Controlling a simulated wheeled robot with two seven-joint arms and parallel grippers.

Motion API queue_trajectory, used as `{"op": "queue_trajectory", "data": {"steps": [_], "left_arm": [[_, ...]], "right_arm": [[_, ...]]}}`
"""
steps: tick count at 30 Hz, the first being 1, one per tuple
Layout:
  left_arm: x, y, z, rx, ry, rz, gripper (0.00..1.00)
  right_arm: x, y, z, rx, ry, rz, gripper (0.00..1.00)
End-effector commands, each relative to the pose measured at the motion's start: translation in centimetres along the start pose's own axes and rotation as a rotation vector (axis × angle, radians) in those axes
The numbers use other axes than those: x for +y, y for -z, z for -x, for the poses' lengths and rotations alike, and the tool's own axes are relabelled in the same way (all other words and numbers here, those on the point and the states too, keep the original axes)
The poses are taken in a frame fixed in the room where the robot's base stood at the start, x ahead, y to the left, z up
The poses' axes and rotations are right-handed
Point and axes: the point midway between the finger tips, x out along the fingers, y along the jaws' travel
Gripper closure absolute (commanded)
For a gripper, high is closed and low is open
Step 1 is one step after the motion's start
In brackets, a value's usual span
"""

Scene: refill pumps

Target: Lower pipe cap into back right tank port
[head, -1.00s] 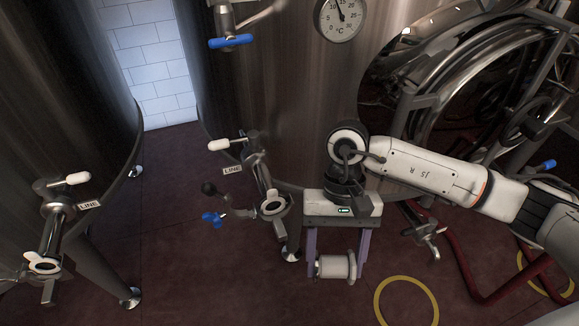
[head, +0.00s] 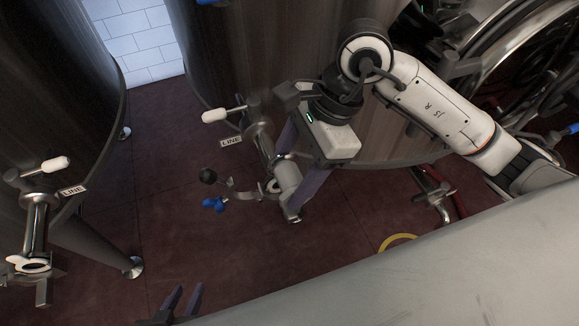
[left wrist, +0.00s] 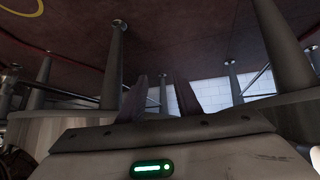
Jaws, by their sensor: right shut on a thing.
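My right gripper (head: 287,181) is shut on the pale pipe cap (head: 291,176), with one purple finger on each side. The cap is at the lower end of the back right tank's port pipe (head: 262,141). The gripper body hides part of the joint, so I cannot tell whether the cap touches or sits in the port. A clamp with a black ball (head: 208,176) and a blue wing nut (head: 214,204) hangs open just left of the cap. My left gripper (head: 182,303) is low at the bottom edge, open and empty. Its parted fingers also show in the left wrist view (left wrist: 163,95).
The back right tank (head: 235,60) stands close behind the right gripper. A white-handled valve (head: 216,115) sits above the port. The left tank (head: 50,90) has a similar port with a white ring (head: 30,264). The red floor (head: 165,210) between the tanks is clear.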

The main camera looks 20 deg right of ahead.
Motion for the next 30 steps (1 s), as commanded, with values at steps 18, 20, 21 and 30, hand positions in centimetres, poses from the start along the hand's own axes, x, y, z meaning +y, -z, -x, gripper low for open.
{"op": "queue_trajectory", "data": {"steps": [18, 20, 21, 30], "left_arm": [[0.5, -1.7, -2.3, 0.005, -0.011, -0.009, 0.69], [0.5, -1.8, -2.6, 0.01, -0.013, -0.008, 0.69], [0.5, -1.9, -2.8, 0.013, -0.014, -0.007, 0.69], [0.5, -3.0, -3.8, 0.016, -0.021, -0.001, 0.69]], "right_arm": [[-0.1, 2.3, -5.5, 0.001, 0.001, 0.0, 0.68], [-0.1, 2.5, -6.0, 0.001, 0.002, 0.0, 0.68], [-0.1, 2.7, -6.3, 0.002, 0.003, 0.0, 0.68], [-0.1, 3.6, -8.2, 0.006, 0.0, -0.006, 0.68]]}}
